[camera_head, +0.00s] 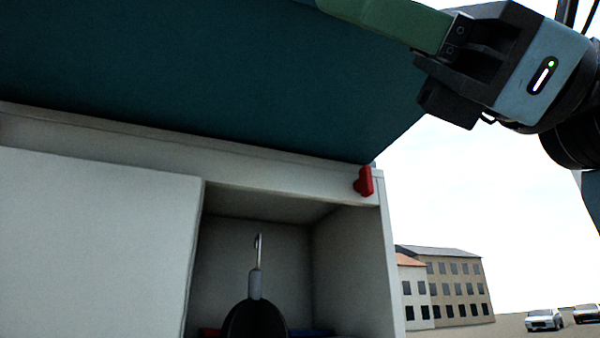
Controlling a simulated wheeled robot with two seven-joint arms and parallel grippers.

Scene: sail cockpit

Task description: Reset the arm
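My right gripper (455,45) comes in from the upper right, high in front of the teal panel. A green bar-like piece (392,20) extends from its jaw end to the left and out of the top of the view. I cannot tell whether this piece is a finger or a held thing, nor whether the jaws are open or shut. The wrist behind is blue-grey with a small lit strip. My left gripper is not in view.
A large teal panel (200,75) slopes above a white cabinet (95,230). A red latch (364,182) sits at its upper right corner. Its open compartment (350,260) holds a dark rounded thing (254,320) with a grey stem. Buildings (450,285) and cars stand beyond.

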